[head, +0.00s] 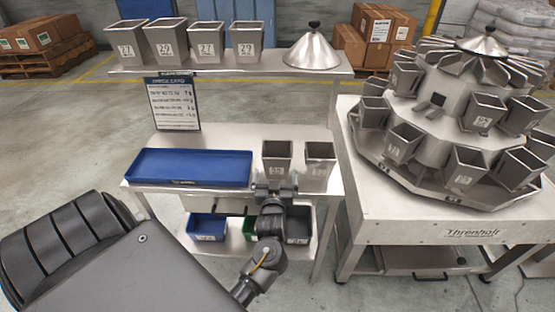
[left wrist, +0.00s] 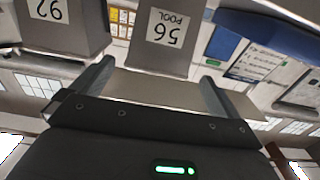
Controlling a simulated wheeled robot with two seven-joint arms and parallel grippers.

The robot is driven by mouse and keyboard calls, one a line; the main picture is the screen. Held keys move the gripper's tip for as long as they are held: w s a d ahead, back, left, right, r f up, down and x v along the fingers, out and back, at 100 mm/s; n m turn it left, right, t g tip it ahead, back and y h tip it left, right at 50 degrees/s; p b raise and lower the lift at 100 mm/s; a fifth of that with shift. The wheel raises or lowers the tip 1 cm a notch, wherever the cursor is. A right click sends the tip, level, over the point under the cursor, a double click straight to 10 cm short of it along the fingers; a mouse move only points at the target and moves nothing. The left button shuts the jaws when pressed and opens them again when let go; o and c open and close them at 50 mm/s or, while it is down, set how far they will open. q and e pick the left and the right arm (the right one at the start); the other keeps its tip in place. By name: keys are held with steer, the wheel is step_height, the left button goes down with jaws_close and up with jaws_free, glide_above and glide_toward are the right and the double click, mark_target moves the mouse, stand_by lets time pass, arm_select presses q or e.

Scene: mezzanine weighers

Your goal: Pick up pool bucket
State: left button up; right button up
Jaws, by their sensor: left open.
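The pool bucket (head: 277,157) is a grey metal bucket with a white label, upright at the front of the middle shelf, just right of the blue tray. In the left wrist view, which is upside down, its label reads 56 POOL and the bucket (left wrist: 149,60) is lined up between my fingers. My left gripper (head: 275,187) is in front of the bucket, low against its front side. In the wrist view the jaws (left wrist: 157,78) are open, with a gap to each side of the bucket. I cannot tell how far the fingertips reach along it. My right gripper is not in view.
A second metal bucket (head: 319,153) stands close on the right. The blue tray (head: 190,167) lies to the left. Several buckets and a metal cone (head: 313,52) stand on the upper shelf. A sign (head: 172,103) hangs below it. The weigher (head: 440,140) stands at the right.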

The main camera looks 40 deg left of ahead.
mark_target(277, 163)
arm_select(q)
steer(key=p+x, duration=0.1)
steer(key=x, duration=0.4)
steer(key=shift+w+a, duration=0.15)
steer(key=shift+w, duration=0.15)
steer(key=shift+r, duration=0.1)
steer(key=x, duration=0.1)
steer(key=p+x, duration=0.1)
steer(key=x, duration=0.1)
steer(key=p+x, duration=0.1)
steer(key=shift+w+a+r, duration=0.25)
steer(key=shift+r, duration=0.05)
steer(key=shift+w+a+f, duration=0.1)
steer(key=shift+w+a, duration=0.05)
steer(key=shift+w, duration=0.1)
steer(key=c, duration=0.7)
steer(key=shift+c, duration=1.1)
